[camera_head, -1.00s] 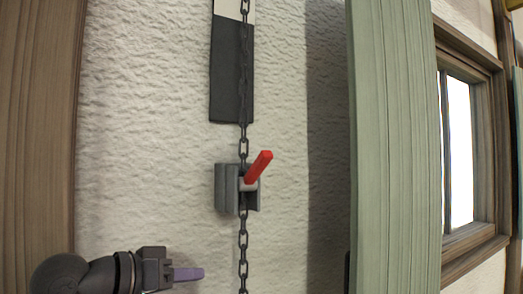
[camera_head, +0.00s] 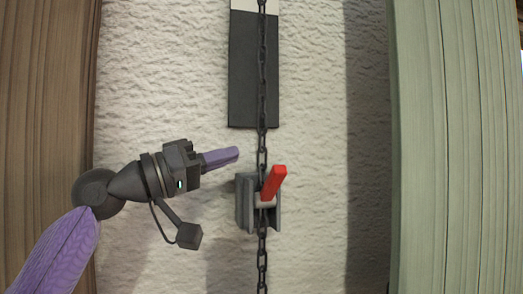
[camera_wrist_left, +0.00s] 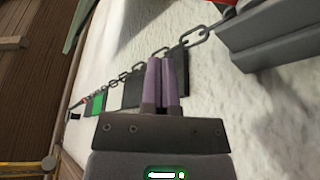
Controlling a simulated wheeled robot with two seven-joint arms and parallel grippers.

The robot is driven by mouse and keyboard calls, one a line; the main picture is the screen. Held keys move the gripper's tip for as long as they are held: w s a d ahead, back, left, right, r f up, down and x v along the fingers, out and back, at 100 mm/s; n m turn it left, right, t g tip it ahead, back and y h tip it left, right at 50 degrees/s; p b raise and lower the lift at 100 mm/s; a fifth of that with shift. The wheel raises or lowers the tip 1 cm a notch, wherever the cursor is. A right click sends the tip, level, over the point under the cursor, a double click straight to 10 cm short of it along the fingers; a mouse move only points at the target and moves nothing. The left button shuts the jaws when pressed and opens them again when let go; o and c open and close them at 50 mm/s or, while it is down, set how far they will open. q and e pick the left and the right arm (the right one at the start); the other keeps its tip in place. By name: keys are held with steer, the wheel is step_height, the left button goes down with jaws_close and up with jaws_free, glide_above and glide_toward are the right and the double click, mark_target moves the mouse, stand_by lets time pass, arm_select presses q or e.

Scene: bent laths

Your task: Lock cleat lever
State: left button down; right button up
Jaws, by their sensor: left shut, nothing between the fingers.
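The grey cleat (camera_head: 244,204) is fixed on the white wall, with a chain (camera_head: 262,95) running vertically through it. Its red lever (camera_head: 274,184) points up and slightly right. My left gripper (camera_head: 236,154) is shut and empty, just left of the chain and above the cleat, apart from the lever. In the left wrist view the closed purple fingers (camera_wrist_left: 166,62) point toward the chain (camera_wrist_left: 195,38). The cleat (camera_wrist_left: 270,35) is at the upper right there, with only a bit of red at the top edge. My right gripper is not in view.
A dark plate (camera_head: 254,75) with a white top lies behind the chain. A brown wooden board (camera_head: 45,130) stands at the left and a pale green board (camera_head: 455,150) at the right. Bare wall (camera_head: 320,130) lies between the chain and the green board.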

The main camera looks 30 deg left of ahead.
mark_target(271, 187)
arm_select(q)
steer(key=r+p+x, duration=0.1)
steer(key=p+x, duration=0.3)
steer(key=x, duration=0.2)
steer(key=f, duration=0.1)
steer(key=s+d+f+b, duration=0.1)
steer(key=f, duration=0.1)
steer(key=f+b, duration=0.1)
steer(key=shift+s+d+f, duration=0.2)
steer(key=shift+s+d, duration=0.15)
steer(key=shift+d, duration=0.05)
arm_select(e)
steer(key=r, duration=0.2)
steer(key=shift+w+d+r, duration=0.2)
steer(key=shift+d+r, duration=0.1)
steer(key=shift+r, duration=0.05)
arm_select(q)
steer(key=shift+s+f+b, duration=0.1)
steer(key=shift+b, duration=0.35)
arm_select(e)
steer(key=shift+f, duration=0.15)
